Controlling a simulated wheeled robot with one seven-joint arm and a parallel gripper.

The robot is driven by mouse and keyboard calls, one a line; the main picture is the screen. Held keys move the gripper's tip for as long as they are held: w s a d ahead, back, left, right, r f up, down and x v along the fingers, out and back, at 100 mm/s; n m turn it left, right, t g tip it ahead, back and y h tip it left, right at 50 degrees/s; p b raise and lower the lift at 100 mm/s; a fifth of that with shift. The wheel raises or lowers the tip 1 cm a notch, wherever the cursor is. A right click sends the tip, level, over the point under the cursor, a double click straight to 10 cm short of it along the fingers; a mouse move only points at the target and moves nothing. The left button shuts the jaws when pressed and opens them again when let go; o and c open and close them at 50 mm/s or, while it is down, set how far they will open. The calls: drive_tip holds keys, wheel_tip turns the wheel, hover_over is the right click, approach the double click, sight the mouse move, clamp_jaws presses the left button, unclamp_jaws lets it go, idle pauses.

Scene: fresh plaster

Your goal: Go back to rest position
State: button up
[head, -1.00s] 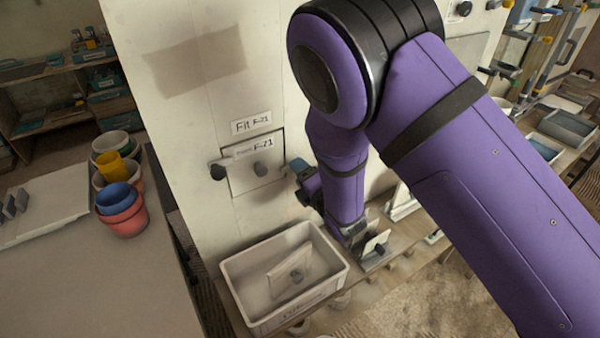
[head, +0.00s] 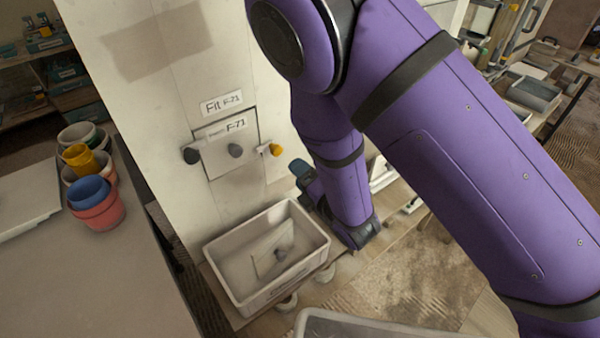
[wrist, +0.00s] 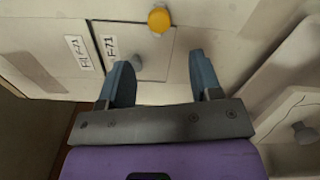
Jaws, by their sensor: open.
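My gripper (wrist: 163,82) is open in the wrist view, with its two blue-grey fingers spread and nothing between them. Beyond the fingertips is the white wall panel with a square hatch (wrist: 150,65) labelled F-71, a grey knob and a yellow knob (wrist: 158,19). In the head view my purple arm reaches down right of the hatch (head: 228,148); the fingers are mostly hidden there. The yellow knob (head: 276,150) is at the hatch's right, a dark knob (head: 191,155) at its left. My gripper is apart from the panel.
A light grey bin (head: 222,268) holding a plate with a knob stands below the hatch. Nested coloured pots (head: 97,205) stand on the table at left. Another grey container edge (head: 380,328) shows at the bottom. A white knobbed plate (wrist: 300,130) is close on the right in the wrist view.

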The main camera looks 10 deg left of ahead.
drive_tip(key=shift+w+r, duration=0.1)
drive_tip(key=w+d+r+m+h, duration=0.4)
drive_tip(key=d+r+m+h, duration=0.1)
drive_tip(key=d+r+m, duration=0.5)
drive_tip(key=w+d+r+m+h, duration=0.45)
drive_tip(key=d+r+m, duration=0.35)
drive_tip(key=d+r, duration=0.35)
drive_tip(key=s+d+r+m+g+h, duration=0.3)
drive_tip(key=s+d+r+m, duration=0.45)
drive_tip(key=s+d, duration=0.45)
drive_tip(key=s+d+r+m+g, duration=0.1)
drive_tip(key=s+d+m, duration=0.1)
drive_tip(key=s, duration=0.5)
drive_tip(key=s+d+r+m+g+h, duration=0.1)
drive_tip(key=s+d+r+m+g, duration=0.1)
drive_tip(key=s+d, duration=0.3)
drive_tip(key=s+m, duration=0.1)
drive_tip(key=s, duration=0.2)
drive_tip(key=shift+d, duration=0.2)
drive_tip(key=shift+s+r+m, duration=0.1)
drive_tip(key=shift+m, duration=0.15)
